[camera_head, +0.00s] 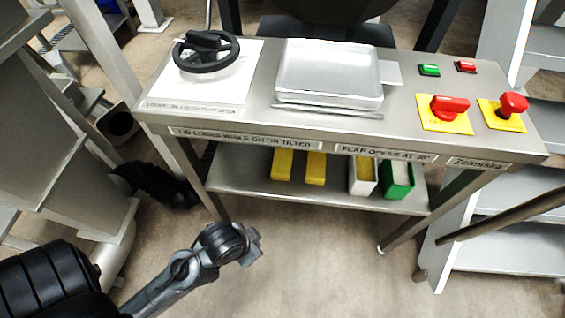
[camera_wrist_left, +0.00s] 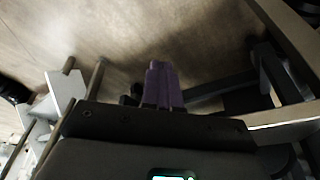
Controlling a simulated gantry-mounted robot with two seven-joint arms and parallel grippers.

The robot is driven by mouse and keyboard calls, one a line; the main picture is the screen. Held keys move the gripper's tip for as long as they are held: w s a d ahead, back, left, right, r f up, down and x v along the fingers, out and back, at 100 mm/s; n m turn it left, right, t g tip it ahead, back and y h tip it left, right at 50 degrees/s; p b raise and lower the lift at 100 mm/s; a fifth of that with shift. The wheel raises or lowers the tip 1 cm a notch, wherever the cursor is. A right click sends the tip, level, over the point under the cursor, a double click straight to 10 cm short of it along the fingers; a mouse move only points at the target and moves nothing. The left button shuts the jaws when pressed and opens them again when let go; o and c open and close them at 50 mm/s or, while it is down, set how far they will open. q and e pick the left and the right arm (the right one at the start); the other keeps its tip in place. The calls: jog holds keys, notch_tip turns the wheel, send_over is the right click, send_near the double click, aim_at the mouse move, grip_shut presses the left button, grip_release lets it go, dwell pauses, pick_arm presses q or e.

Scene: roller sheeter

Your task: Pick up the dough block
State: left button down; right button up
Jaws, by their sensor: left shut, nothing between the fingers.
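I cannot pick out a dough block for certain in either view. On the lower shelf (camera_head: 240,178) of the steel table stand two yellow block-like items (camera_head: 283,164), a yellow-sided container with a pale top (camera_head: 363,174) and a green container (camera_head: 399,187) with whitish content. My left gripper (camera_head: 252,246) is below and in front of the shelf, over the floor, apart from these items. In the left wrist view its purple fingers (camera_wrist_left: 162,85) are together and empty. My right gripper is not in view.
On the tabletop are a black handwheel (camera_head: 206,52), a shallow metal tray (camera_head: 328,72), a red-handled switch (camera_head: 448,107), a red knob (camera_head: 512,104) and small green and red buttons. The table's legs flank the shelf. The floor before the table is clear.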

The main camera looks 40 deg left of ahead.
pick_arm(q)
jog(key=c, duration=1.8)
grip_release()
jog(key=shift+d, duration=0.1)
jog(key=shift+c, duration=0.2)
jog(key=o, duration=1.7)
